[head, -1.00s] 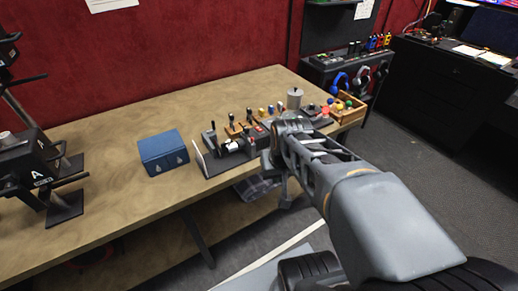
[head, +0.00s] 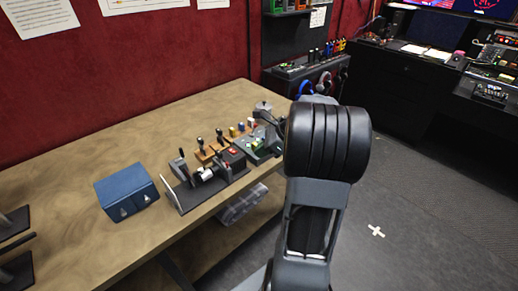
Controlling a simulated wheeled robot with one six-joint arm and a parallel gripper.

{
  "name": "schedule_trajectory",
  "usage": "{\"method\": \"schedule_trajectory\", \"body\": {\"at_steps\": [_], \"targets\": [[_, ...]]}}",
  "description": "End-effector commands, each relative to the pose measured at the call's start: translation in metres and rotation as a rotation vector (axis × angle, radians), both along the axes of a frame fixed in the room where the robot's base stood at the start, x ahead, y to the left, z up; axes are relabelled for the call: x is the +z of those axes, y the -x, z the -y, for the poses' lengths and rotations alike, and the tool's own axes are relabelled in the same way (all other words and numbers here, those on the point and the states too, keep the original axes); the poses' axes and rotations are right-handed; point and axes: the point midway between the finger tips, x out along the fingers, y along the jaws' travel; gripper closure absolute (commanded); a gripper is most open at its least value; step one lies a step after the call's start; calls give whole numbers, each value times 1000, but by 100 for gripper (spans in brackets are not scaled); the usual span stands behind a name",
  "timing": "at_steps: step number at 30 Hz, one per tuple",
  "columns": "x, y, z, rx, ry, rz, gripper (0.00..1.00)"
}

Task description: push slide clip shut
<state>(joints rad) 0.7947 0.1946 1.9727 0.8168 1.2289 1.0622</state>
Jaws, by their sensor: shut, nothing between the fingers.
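No part is clearly recognisable as the slide clip at this size. A dark control panel (head: 180,200) with levers and buttons lies along the front edge of the wooden table. A blue box (head: 126,190) with two small pale fittings on its front stands left of the panel. My arm rises in the right middle of the head view and hides what is behind it. A grey shape by the panel's right end looks like my gripper (head: 270,122), shut and empty, partly covered by my arm. Whether it touches anything is unclear.
The wooden table (head: 60,180) is bare behind and left of the blue box. Upright black levers (head: 200,143) crowd the panel area. A dark rack (head: 305,65) with headphones stands beyond the table's far end. Open floor (head: 420,190) lies to the right.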

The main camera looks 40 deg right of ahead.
Motion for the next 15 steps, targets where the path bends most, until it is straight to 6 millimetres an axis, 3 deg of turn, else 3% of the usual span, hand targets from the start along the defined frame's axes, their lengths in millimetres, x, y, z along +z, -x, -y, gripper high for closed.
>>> {"method": "schedule_trajectory", "body": {"at_steps": [11, 15], "targets": [[-51, -30, -40, 5, 2, -2, 100], [-49, -42, -54, 6, 3, -1, 100]]}}
